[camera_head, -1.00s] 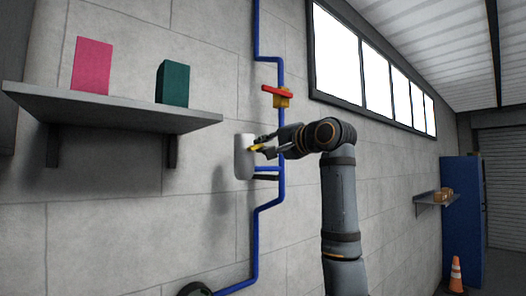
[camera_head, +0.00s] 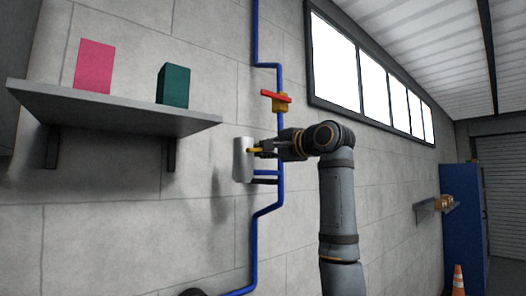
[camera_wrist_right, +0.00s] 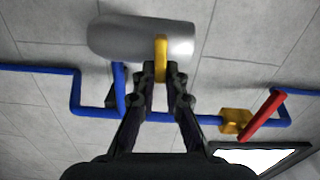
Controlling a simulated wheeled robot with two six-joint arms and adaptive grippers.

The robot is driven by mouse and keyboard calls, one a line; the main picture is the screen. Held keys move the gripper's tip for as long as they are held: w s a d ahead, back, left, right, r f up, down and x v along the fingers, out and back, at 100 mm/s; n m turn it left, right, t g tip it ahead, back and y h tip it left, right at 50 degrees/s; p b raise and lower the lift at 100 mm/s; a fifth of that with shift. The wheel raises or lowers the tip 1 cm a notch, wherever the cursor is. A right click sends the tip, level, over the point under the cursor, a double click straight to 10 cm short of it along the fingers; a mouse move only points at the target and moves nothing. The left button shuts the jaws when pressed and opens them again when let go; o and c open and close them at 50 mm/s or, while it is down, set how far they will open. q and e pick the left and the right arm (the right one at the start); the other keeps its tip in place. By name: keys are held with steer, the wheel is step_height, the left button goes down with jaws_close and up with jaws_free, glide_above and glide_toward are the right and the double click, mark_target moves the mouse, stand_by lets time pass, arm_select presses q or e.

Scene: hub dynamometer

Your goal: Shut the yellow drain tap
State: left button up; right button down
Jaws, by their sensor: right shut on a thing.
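The yellow drain tap (camera_head: 254,150) is a small yellow lever on the front of a grey cylinder (camera_head: 241,160) fixed by the blue pipe on the wall. In the right wrist view the yellow lever (camera_wrist_right: 161,52) stands out from the cylinder (camera_wrist_right: 125,38) and ends between my fingertips. My right gripper (camera_head: 264,149) is shut on the lever; it also shows in the right wrist view (camera_wrist_right: 162,72). In the head view the fingers partly hide the lever's end. My left gripper is not in view.
A red-handled valve (camera_head: 277,98) with a brass body sits above on the blue pipe (camera_head: 281,190). A grey shelf (camera_head: 110,108) at left carries a pink box (camera_head: 94,66) and a green box (camera_head: 173,85). Windows (camera_head: 335,65) are at upper right.

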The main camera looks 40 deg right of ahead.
steer(key=c, duration=1.4)
jaws_free()
steer(key=shift+d, duration=0.1)
steer(key=s, duration=1.2)
steer(key=shift+d, duration=0.4)
